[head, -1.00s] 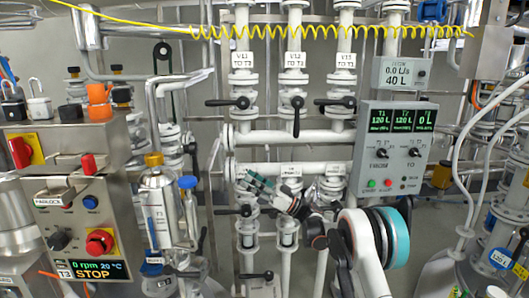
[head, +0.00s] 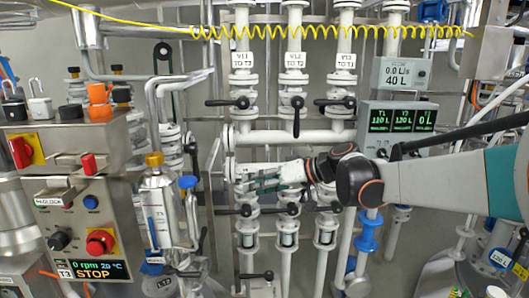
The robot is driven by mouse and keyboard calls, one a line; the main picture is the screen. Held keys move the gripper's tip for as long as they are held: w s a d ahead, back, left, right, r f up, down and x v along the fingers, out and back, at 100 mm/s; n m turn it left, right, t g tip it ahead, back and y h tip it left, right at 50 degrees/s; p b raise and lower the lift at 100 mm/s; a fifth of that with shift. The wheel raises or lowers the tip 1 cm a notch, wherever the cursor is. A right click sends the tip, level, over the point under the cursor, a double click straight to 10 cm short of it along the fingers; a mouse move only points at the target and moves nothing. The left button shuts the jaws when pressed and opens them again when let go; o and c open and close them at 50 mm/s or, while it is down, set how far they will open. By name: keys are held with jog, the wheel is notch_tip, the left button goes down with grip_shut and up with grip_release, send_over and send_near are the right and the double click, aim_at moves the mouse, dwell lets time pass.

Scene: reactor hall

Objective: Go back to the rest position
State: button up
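My gripper (head: 250,181) is in the middle of the head view, in front of the white pipework. Its fingers point left, and two teal-edged fingers show with a gap between them. Nothing shows between them. My arm reaches in from the right edge, stretched out roughly level, with its wrist below the lower white cross pipe. I cannot tell how far the fingertips are from the pipes behind them.
Black-handled valves V11 (head: 228,102), V12 (head: 297,118) and V13 (head: 334,102) sit above my gripper. A display panel (head: 398,121) is partly behind my arm. A control box (head: 75,190) and a glass vessel (head: 157,212) stand left.

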jog(key=s+d+f+m+h, duration=0.2)
jog(key=s+d+f+h, duration=0.1)
jog(key=s+d, duration=0.4)
jog(key=s+d+f+m+t+h, duration=0.1)
jog(key=s+d+f+h, duration=0.3)
jog(key=s, duration=0.9)
jog(key=s+d+f+m+t+h, duration=0.1)
jog(key=s+d+f+m+h, duration=0.2)
jog(key=s+d, duration=0.7)
jog(key=shift+s+d+f+m+h, duration=0.35)
jog(key=shift+s+f+h, duration=0.3)
jog(key=shift+h, duration=0.35)
jog(key=shift+a, duration=0.1)
